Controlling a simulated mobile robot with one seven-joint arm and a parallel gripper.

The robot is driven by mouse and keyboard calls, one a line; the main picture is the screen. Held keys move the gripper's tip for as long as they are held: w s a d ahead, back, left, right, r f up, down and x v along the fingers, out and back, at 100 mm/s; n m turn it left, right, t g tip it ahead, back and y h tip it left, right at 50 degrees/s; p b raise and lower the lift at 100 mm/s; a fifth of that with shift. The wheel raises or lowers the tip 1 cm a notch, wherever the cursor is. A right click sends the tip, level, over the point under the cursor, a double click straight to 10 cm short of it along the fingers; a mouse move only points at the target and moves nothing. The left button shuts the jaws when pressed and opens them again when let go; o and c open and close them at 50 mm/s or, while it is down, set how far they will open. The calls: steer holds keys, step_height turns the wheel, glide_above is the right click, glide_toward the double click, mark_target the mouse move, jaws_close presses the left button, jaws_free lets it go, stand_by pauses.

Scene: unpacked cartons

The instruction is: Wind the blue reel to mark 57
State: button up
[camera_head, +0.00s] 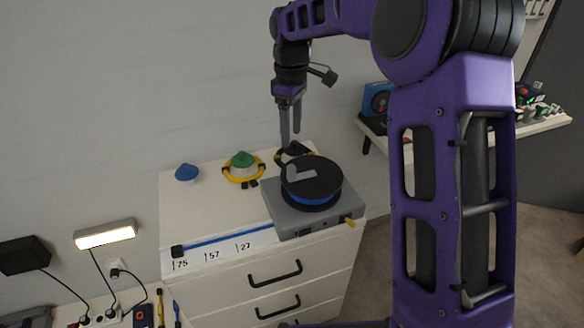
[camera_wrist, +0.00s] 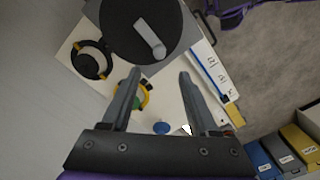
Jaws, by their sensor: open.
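The blue reel (camera_head: 318,199) sits on a grey base block (camera_head: 286,217) on a white drawer cabinet. Its black top disc carries a grey handle (camera_head: 301,173), which also shows in the wrist view (camera_wrist: 150,40). A blue band (camera_head: 215,240) runs left from the reel along a white strip marked 75, 57 and 27 (camera_head: 210,254). The band's black end piece (camera_head: 177,251) lies beside the 75 mark. My gripper (camera_head: 290,142) is open and empty, above and behind the reel. In the wrist view its fingers (camera_wrist: 160,74) point towards the reel (camera_wrist: 135,25).
Behind the reel stand a blue knob (camera_head: 187,172), a green knob with a yellow ring (camera_head: 243,167) and a black ring piece (camera_head: 293,152). A wall lies behind the cabinet.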

mark_target(291, 166)
step_height(291, 166, down, 11)
steer(key=shift+f+b, duration=0.1)
steer(key=shift+b, duration=0.75)
jaws_close()
stand_by(0.8)
